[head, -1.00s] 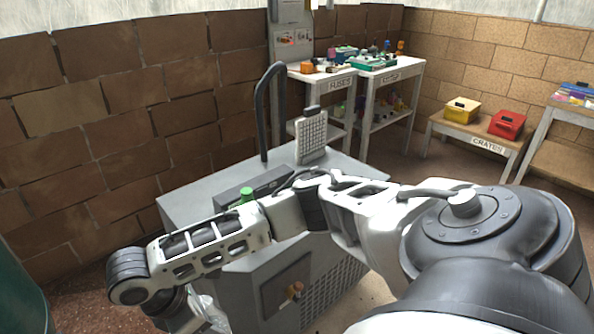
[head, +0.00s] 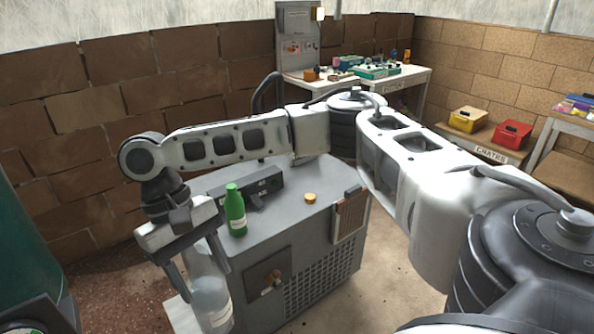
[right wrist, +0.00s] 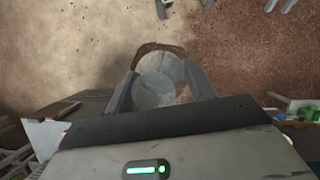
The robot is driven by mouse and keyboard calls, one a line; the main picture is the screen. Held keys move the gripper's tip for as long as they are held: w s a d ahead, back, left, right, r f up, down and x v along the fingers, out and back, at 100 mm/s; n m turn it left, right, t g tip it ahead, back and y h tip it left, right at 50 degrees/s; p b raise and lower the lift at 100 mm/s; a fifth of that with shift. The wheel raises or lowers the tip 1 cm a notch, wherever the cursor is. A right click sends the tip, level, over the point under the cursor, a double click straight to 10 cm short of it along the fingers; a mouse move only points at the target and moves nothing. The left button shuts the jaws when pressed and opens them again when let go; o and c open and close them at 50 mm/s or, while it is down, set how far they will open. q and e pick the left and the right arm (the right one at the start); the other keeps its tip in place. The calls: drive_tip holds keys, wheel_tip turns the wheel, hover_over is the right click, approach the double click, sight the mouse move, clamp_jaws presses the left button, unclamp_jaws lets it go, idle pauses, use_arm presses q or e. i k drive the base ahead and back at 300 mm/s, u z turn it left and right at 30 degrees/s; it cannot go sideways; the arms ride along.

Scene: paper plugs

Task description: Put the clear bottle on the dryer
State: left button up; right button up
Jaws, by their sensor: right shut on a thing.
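The clear bottle (head: 211,302) hangs upright in my right gripper (head: 204,272) in the head view, in front of the left side of the grey cabinet-like dryer (head: 290,222). The gripper's two fingers are shut on its upper part. In the right wrist view the clear bottle (right wrist: 156,86) shows between the fingers, with floor beyond it. The bottle is beside the dryer top, apart from it as far as I can tell. My left gripper is out of view.
A green bottle (head: 235,212) and a small orange-yellow piece (head: 310,198) stand on the dryer's top. A dark control box (head: 250,187) lies at its back. The middle of the top is clear. A crate bench (head: 478,147) and work tables stand behind on the right.

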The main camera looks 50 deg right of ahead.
sight(282, 213)
drive_tip(key=z, duration=2.15)
drive_tip(key=i, duration=1.35)
drive_tip(key=u, duration=2.2)
